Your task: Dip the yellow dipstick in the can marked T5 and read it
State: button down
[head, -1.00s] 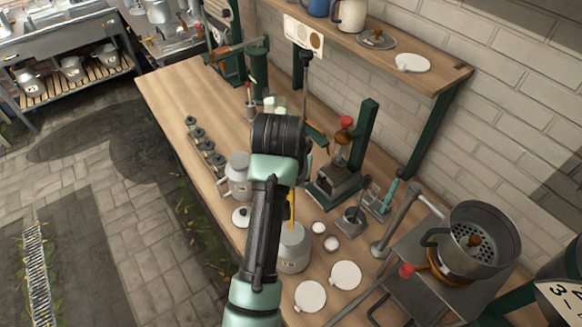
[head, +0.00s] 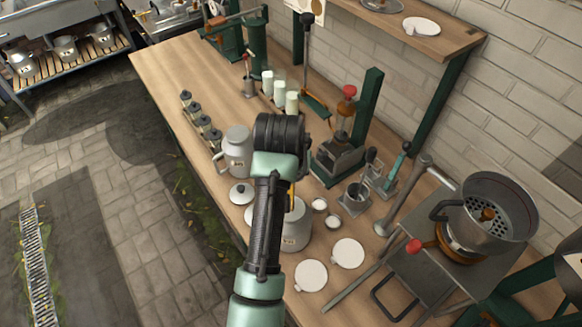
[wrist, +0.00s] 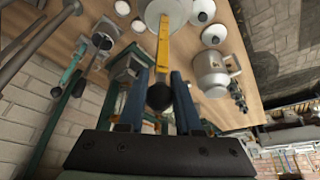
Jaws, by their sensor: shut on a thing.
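The yellow dipstick (wrist: 163,48) has a dark round knob, which sits between the two fingers of my gripper (wrist: 158,80) in the wrist view. My gripper is shut on it. The stick points away from the fingers toward a pale grey can (wrist: 180,10). In the head view a short piece of the dipstick (head: 292,197) shows beside my arm, at the top of the grey can (head: 297,232). My arm hides part of the can and its mouth, so I cannot tell whether the tip is inside. The can's small label is too small to read.
Another grey can with a handle (head: 237,150) stands to the left, with a knobbed lid (head: 241,193) near it. Two white discs (head: 348,252) lie in front. A burner with a steel pot (head: 488,218) stands at right.

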notch_tip(320, 180, down, 10)
jog(key=b, duration=0.5)
dwell(0.5)
jog(key=shift+f+b, duration=0.4)
jog(key=shift+f, duration=0.15)
dwell(0.9)
dwell(0.5)
notch_tip(320, 180, up, 19)
jog(key=p, duration=1.8)
jog(key=shift+r, duration=0.15)
